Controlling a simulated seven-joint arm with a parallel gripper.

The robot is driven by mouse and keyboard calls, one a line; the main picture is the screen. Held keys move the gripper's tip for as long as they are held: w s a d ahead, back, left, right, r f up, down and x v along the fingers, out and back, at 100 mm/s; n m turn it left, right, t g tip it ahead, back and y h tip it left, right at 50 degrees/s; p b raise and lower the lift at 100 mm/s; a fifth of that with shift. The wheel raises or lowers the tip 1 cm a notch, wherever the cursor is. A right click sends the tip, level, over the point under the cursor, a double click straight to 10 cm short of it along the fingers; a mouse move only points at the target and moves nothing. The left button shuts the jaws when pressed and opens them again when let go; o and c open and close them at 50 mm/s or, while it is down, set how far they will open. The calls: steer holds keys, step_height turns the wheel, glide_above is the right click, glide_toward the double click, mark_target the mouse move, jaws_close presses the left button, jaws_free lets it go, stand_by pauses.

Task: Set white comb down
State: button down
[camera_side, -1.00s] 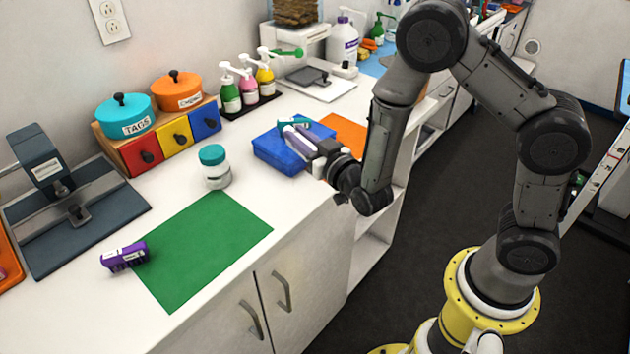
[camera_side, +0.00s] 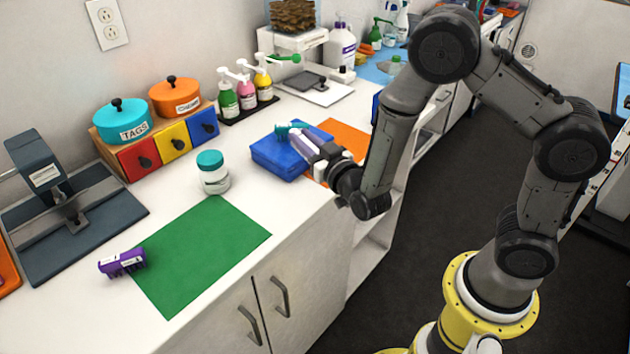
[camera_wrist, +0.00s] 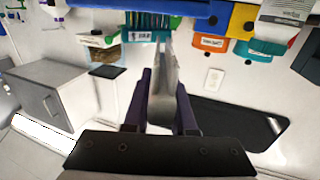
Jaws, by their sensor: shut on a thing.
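My gripper (camera_side: 304,147) is low at the right side of the blue box (camera_side: 271,154) on the white counter. Its purple fingers, also in the wrist view (camera_wrist: 163,88), are shut on a pale, tapered piece, taken as the white comb (camera_wrist: 161,95). That piece is seen nearly edge-on, and its teeth cannot be made out. A teal comb (camera_side: 287,129) with a white label shows over the blue box. It also shows just beyond the fingers in the wrist view (camera_wrist: 150,25). I cannot tell whether it touches the pale piece.
An orange mat (camera_side: 345,137) lies behind my gripper. A green mat (camera_side: 203,255) at the front is clear, with a purple comb (camera_side: 122,262) at its left edge. A teal-lidded jar (camera_side: 212,175) stands left of the box. Pump bottles (camera_side: 247,95) stand behind.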

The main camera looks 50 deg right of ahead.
steer(key=shift+s+a+f+y, duration=0.1)
steer(key=shift+a+f+y, duration=0.15)
steer(key=shift+f+y, duration=0.05)
steer(key=s+d+r+m+h, duration=0.1)
steer(key=s+d+r, duration=0.2)
steer(key=s+d, duration=0.3)
steer(key=s+d+r+h, duration=0.1)
steer(key=s+d+r, duration=0.3)
steer(key=s+d, duration=0.2)
steer(key=shift+g, duration=0.3)
steer(key=w+d+f, duration=0.1)
steer(key=w+f, duration=0.2)
steer(key=w, duration=0.1)
steer(key=w+d+f, duration=0.2)
steer(key=w+f, duration=0.1)
steer(key=w, duration=0.1)
steer(key=w+d+f, duration=0.1)
steer(key=w+f, duration=0.1)
steer(key=w, duration=0.2)
steer(key=shift+d+f, duration=0.4)
steer(key=shift+w+d+f, duration=0.2)
steer(key=shift+w+f, duration=0.25)
steer(key=shift+f, duration=0.15)
step_height(320, 180, down, 2)
steer(key=shift+w+f, duration=0.1)
steer(key=shift+w, duration=0.05)
steer(key=shift+f, duration=0.6)
steer(key=shift+f, duration=0.2)
